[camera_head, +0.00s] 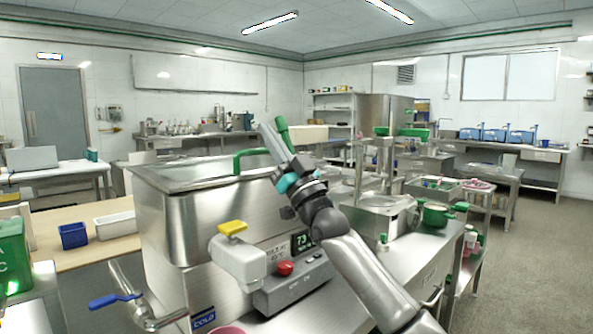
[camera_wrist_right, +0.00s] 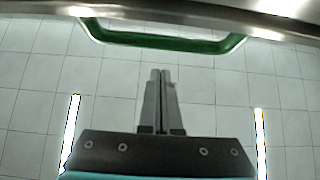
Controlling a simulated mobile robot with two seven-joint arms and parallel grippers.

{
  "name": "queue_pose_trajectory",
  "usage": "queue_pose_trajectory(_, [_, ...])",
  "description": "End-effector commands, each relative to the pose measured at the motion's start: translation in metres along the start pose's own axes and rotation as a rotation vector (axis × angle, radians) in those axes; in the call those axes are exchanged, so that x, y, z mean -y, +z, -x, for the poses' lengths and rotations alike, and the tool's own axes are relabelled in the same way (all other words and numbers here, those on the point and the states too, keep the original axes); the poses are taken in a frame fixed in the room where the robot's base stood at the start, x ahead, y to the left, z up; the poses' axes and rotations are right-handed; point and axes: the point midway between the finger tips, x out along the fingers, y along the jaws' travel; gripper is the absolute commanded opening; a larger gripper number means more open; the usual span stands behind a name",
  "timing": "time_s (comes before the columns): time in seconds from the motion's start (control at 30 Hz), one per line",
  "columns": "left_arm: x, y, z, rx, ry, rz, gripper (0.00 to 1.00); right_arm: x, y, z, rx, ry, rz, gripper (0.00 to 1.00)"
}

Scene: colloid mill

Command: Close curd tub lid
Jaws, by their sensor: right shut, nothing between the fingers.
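The curd tub (camera_head: 165,225) is a large stainless steel vat at left centre in the head view. Its steel top (camera_head: 205,172) looks roughly level; I cannot tell whether the lid is fully down. A green bar handle (camera_head: 250,156) shows at its right side. My right gripper (camera_head: 267,130) is raised beside the tub's right end, its fingers pointing up and left. In the wrist view the right fingers (camera_wrist_right: 161,75) are together and empty, just short of a green handle (camera_wrist_right: 165,43) under a steel edge (camera_wrist_right: 190,15). My left gripper is out of view.
A control box with a red button (camera_head: 285,268) and a yellow-topped white part (camera_head: 235,250) stand in front of the tub. A steel machine (camera_head: 380,200) with green parts stands to the right. A blue-handled valve (camera_head: 115,300) juts out lower left. Floor at far right is clear.

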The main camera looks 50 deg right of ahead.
Motion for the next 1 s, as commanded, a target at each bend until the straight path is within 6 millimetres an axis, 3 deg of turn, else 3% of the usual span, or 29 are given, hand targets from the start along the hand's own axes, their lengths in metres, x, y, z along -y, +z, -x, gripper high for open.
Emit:
queue_pose_trajectory(0.7, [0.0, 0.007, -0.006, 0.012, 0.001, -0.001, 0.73, 0.0, 0.007, 0.085, 0.0, 0.002, 0.0, 0.0])
queue_pose_trajectory(1.0, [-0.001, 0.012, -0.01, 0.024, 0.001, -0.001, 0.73, 0.0, 0.008, 0.099, -0.003, 0.0, 0.001, 0.0])
